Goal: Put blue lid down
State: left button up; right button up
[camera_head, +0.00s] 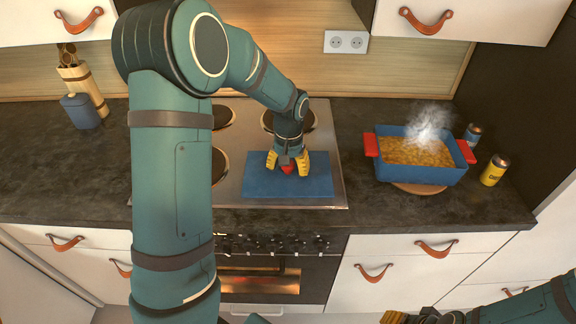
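The blue lid (255,180) is a flat rectangle with a red knob (287,169). It lies on the front right part of the stove top, looking level. My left gripper (287,171) is over the lid, with its yellow fingers spread on either side of the knob. They look open, with gaps beside the knob. The blue pot (422,174) with red handles stands uncovered on the right counter, full of yellow food and steaming. My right gripper (396,317) is at the bottom edge, partly cut off, and its opening is not clear.
The pot rests on a round wooden board (420,188). A yellow can (494,170) and a blue-grey can (472,134) stand right of it. The counter between stove and pot is clear.

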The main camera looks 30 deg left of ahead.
pick_arm(q)
jog(key=shift+r, duration=0.1)
notch_tip(320, 180, up, 12)
jog(key=p, duration=0.2)
jog(key=shift+w, duration=0.15)
dwell(0.7)
